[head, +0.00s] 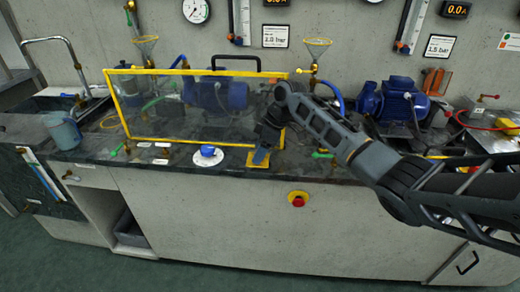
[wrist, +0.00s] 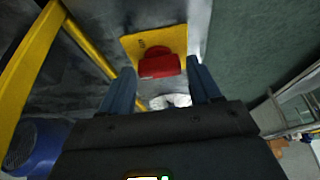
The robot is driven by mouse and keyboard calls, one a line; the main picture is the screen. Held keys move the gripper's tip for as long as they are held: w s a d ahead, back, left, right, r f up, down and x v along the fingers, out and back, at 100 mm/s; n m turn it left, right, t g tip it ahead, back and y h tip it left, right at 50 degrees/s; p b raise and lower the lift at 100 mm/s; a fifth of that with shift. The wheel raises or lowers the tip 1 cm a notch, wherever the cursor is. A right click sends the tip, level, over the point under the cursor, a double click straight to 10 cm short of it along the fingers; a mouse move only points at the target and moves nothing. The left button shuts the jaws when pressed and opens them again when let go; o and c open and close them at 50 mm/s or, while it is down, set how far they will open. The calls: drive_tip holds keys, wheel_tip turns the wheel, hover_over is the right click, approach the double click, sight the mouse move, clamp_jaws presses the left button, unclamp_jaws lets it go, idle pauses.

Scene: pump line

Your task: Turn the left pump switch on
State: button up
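A red switch knob (wrist: 160,64) on a yellow plate (wrist: 172,38) shows in the wrist view, between and just beyond my fingertips. In the head view the yellow plate (head: 257,164) lies on the counter edge in front of the guarded left pump, and my gripper hides the red knob. My gripper (head: 262,152) points down over this plate; in the wrist view its blue fingers (wrist: 160,68) are apart, one on each side of the knob, with small gaps. The left pump (head: 216,95) is blue and stands behind a clear guard.
The yellow-framed guard (head: 150,139) with a black handle stands close behind my gripper. A blue knob on a white disc (head: 208,155) is to the left. A red button (head: 297,199) is on the cabinet front.

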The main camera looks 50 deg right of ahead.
drive_tip(key=c, duration=0.7)
drive_tip(key=shift+r+m+p, duration=0.1)
drive_tip(key=shift+m+p, duration=0.2)
drive_tip(key=shift+p, duration=0.1)
drive_tip(key=m+p, duration=0.1)
drive_tip(key=m+h+p, duration=0.1)
drive_tip(key=p, duration=0.1)
drive_tip(key=shift+a+r+m+t, duration=0.1)
drive_tip(key=shift+a+m+t, duration=0.1)
drive_tip(key=shift+m+t, duration=0.1)
drive_tip(key=m+h+p, duration=0.1)
drive_tip(key=m+p, duration=0.2)
drive_tip(key=shift+a+m, duration=0.1)
drive_tip(key=shift+m, duration=0.2)
drive_tip(key=m+h+p, duration=0.1)
drive_tip(key=m, duration=0.1)
drive_tip(key=m+h+p, duration=0.1)
drive_tip(key=m, duration=0.2)
drive_tip(key=shift+a+h, duration=0.1)
drive_tip(key=shift+h, duration=0.2)
drive_tip(key=m+h, duration=0.1)
drive_tip(key=m, duration=0.2)
drive_tip(key=m+g, duration=0.1)
drive_tip(key=m, duration=0.2)
drive_tip(key=shift+w+h, duration=0.15)
drive_tip(key=shift+h, duration=0.25)
